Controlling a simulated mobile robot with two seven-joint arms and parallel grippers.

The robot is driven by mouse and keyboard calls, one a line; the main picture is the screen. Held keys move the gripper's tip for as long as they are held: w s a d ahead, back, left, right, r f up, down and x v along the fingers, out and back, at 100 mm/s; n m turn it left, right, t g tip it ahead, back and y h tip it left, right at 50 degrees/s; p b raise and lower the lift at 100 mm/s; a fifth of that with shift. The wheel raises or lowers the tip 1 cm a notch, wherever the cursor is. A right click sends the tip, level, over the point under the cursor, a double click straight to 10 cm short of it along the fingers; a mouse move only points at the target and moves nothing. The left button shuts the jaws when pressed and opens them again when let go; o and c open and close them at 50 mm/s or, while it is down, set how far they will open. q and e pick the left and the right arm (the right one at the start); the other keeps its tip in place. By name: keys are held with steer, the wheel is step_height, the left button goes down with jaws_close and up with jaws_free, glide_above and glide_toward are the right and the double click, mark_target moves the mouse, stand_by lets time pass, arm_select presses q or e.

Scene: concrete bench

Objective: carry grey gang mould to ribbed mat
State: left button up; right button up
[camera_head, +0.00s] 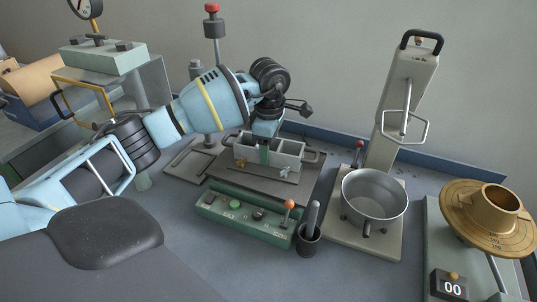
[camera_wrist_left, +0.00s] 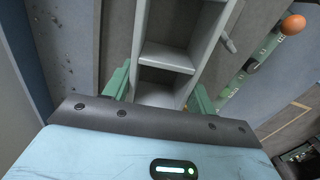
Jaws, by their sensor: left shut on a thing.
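The grey gang mould (camera_head: 288,159) is an open block with box-shaped compartments and side handles. It is in the middle of the head view and fills the top centre of the left wrist view (camera_wrist_left: 168,58). My left gripper (camera_head: 264,153) comes down over it from above, its green fingers shut on the mould. In the left wrist view the fingers (camera_wrist_left: 158,92) are on either side of the mould. A dark flat mat (camera_head: 308,190) lies under the mould; its ribs are too fine to make out. I cannot tell whether the mould touches it. My right gripper is not in view.
A green control box (camera_head: 240,217) with an orange knob stands in front of the mat. A dark cup (camera_head: 309,240) is beside it. A metal pan (camera_head: 374,195) on a stand is to the right, and a brass funnel (camera_head: 490,212) farther right. A metal post (camera_head: 213,50) stands behind.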

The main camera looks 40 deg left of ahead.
arm_select(q)
steer(key=shift+r, duration=0.15)
jaws_close()
steer(key=shift+r, duration=0.15)
steer(key=shift+w+r, duration=0.1)
steer(key=shift+r, duration=1.55)
steer(key=s+d+r+b, duration=0.1)
steer(key=s+d, duration=0.2)
steer(key=s, duration=1.2)
steer(key=shift+s+d+r, duration=0.15)
steer(key=shift+s+d, duration=0.05)
steer(key=shift+s, duration=0.2)
